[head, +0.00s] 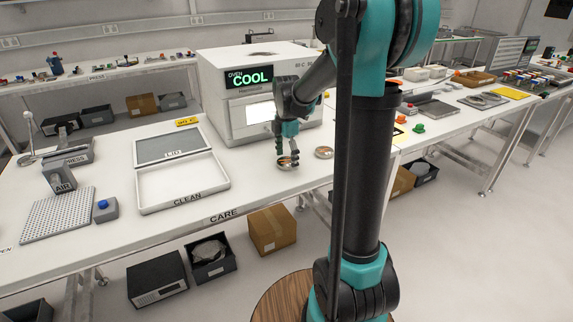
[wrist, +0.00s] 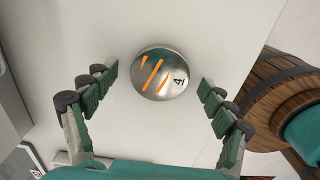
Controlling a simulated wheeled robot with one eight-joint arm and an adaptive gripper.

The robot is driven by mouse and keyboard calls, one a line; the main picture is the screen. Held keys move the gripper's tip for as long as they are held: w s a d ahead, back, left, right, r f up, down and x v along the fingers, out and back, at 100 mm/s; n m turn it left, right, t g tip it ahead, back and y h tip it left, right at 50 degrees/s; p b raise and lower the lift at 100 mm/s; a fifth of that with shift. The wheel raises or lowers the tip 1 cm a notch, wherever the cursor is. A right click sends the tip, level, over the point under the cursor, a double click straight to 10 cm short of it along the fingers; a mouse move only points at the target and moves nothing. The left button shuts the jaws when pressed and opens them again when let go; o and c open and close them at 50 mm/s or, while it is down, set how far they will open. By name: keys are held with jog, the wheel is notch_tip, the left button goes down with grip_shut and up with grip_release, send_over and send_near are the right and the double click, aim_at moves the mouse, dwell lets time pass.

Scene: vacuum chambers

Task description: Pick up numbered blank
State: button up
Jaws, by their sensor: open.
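A round, shiny metal blank (wrist: 160,74) with orange slanted stripes and a dark digit that looks like a 4 lies on the white bench top. In the wrist view it sits between the fingertips of my gripper (wrist: 158,86), with clear space on both sides. My gripper is open and does not touch it. In the head view my gripper (head: 288,152) points down just above this blank (head: 285,163), which the fingers partly cover. A second round metal blank (head: 324,152) lies to its right; its marking is too small to read.
The oven (head: 245,95), reading COOL, stands close behind my gripper. An open white case (head: 180,190) marked LID and CLEAN lies to the left. The bench's front edge (head: 235,217) is close to the blank.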

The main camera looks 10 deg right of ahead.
jog(key=c, duration=1.7)
jog(key=shift+r, duration=0.1)
